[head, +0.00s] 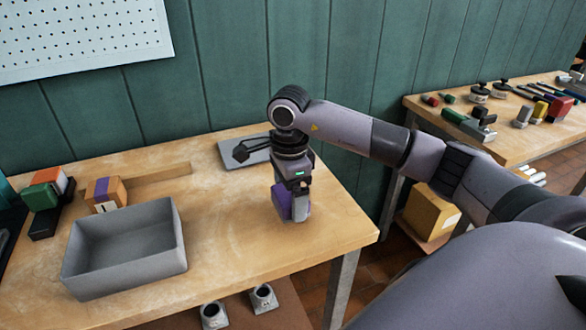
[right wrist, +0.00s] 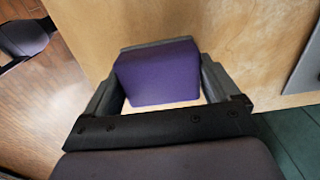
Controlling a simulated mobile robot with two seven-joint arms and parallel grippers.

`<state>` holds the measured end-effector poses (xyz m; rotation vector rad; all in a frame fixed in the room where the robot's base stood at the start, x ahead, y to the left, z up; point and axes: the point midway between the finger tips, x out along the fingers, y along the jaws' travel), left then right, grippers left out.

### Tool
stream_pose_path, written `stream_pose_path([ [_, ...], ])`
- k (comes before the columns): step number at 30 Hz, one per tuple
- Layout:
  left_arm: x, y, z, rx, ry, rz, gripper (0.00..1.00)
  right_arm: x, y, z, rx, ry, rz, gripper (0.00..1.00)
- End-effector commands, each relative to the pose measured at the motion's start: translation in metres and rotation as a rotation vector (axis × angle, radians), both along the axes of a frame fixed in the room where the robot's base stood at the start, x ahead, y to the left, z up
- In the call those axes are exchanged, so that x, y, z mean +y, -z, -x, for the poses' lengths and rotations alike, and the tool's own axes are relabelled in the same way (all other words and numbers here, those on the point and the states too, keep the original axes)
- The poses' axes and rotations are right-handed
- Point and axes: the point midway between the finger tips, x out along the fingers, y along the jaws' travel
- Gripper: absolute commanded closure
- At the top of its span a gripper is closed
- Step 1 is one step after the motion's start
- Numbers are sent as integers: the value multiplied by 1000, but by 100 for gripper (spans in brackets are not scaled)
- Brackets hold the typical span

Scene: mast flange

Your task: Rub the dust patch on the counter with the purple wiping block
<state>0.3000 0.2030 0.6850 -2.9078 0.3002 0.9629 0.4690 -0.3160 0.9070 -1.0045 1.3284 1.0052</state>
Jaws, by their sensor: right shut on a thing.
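The purple wiping block (head: 281,202) is between the fingers of my right gripper (head: 291,208), above the right part of the wooden counter (head: 240,265). In the right wrist view the purple block (right wrist: 158,75) sits between the two grey fingers of the right gripper (right wrist: 160,88), which is shut on it. The block is low, at or very near the counter top; I cannot tell whether it touches. I cannot make out the dust patch clearly against the mottled pale wood, and the gripper hides some of the surface. My left gripper is not in view.
A grey open bin (head: 128,277) stands on the counter's left front. Behind it are an orange and purple block (head: 105,192), a green block (head: 40,197) and a wooden strip (head: 160,175). A grey plate (head: 232,150) lies at the back. The front right counter is clear.

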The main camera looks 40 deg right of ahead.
Motion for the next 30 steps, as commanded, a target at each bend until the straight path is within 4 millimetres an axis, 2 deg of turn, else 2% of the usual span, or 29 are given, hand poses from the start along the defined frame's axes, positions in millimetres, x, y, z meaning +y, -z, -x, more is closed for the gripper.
stream_pose_path([
  [1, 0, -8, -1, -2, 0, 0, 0, -1, -10, 0, -3, 2, 1, 39],
  [18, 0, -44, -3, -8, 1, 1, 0, -7, -60, 3, -5, 12, 0, 39],
  [30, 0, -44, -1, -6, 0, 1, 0, -8, -63, 3, -4, 13, -1, 39],
])
